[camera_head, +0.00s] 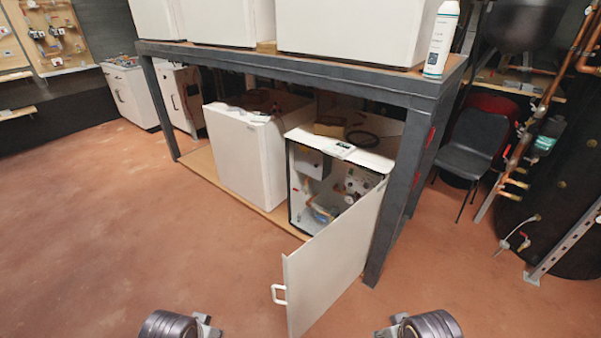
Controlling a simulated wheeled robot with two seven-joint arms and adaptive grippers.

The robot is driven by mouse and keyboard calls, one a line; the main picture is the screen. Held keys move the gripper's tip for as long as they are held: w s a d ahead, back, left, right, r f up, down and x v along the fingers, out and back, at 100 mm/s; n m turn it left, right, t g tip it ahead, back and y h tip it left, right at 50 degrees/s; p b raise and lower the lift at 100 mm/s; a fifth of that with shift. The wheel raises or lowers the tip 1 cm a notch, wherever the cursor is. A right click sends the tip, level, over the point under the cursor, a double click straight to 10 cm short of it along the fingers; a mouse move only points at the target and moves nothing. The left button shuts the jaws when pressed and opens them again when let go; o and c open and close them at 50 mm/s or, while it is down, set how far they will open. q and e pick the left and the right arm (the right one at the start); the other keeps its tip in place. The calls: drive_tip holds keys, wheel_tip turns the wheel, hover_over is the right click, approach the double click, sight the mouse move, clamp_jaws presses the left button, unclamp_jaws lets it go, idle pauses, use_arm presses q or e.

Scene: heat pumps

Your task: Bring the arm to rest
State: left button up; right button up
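Two round dark parts of my arms show at the bottom edge of the head view, the left arm (170,324) left of centre and the right arm (430,325) right of centre. Both are apart from everything else. The fingers of both grippers are out of view. A heat pump cabinet (311,183) stands on the low wooden base under the grey bench. Its white door (335,262) hangs open toward me, with a white handle (279,294) at its left edge. Pipes and gauges show inside the cabinet.
The grey bench frame (397,200) has a leg right beside the open door. A closed white unit (242,158) stands left of the cabinet. A black chair (472,145) and copper pipes are at right. The red floor (130,230) at left is clear.

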use_arm(q)
wheel_tip(320, 180, down, 27)
drive_tip(key=s+a+g+p, duration=0.1)
drive_tip(key=s+a+p, duration=0.1)
drive_tip(key=p, duration=0.2)
use_arm(e)
wheel_tip(320, 180, down, 27)
drive_tip(key=s+d+g, duration=0.1)
drive_tip(key=s+d, duration=0.1)
use_arm(q)
drive_tip(key=s+a+f+p, duration=0.1)
drive_tip(key=s+a+f, duration=0.3)
drive_tip(key=s+f, duration=0.4)
drive_tip(key=s+a+f+g+y+p, duration=0.1)
drive_tip(key=s+a+f, duration=0.3)
drive_tip(key=s+f, duration=0.5)
drive_tip(key=shift+s+a+m+p, duration=0.25)
drive_tip(key=shift+s+p, duration=0.55)
drive_tip(key=shift+s, duration=1)
use_arm(e)
drive_tip(key=s+d+f, duration=0.4)
drive_tip(key=s+f, duration=0.4)
drive_tip(key=s, duration=0.2)
drive_tip(key=s+d+f+g+h, duration=0.1)
drive_tip(key=s+d+f, duration=0.3)
drive_tip(key=s+f, duration=0.5)
drive_tip(key=shift+s+d+n, duration=0.2)
drive_tip(key=shift+s+n, duration=0.1)
drive_tip(key=shift+s, duration=0.5)
